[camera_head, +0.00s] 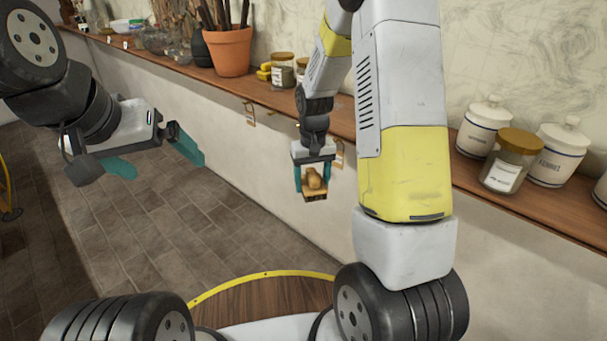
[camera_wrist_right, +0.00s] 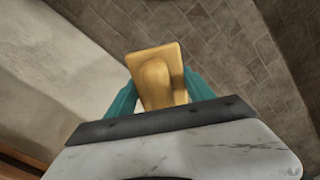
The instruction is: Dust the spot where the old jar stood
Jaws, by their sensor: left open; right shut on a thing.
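My right gripper (camera_head: 313,178) is shut on a small wooden brush (camera_head: 315,187) with a rounded grip and a darker underside. It holds the brush in front of the white wall, below the shelf's edge and apart from it. In the right wrist view the brush (camera_wrist_right: 158,78) sits between the teal fingers. The long wooden shelf (camera_head: 545,210) runs along the wall; my right arm hides its middle part. No dusty spot can be made out on the visible shelf. My left gripper (camera_head: 154,160) is open and empty over the floor at the left.
Another lidded glass jar (camera_head: 508,162) stands at the right, between white canisters (camera_head: 482,128). The tiled floor (camera_head: 190,220) below is clear.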

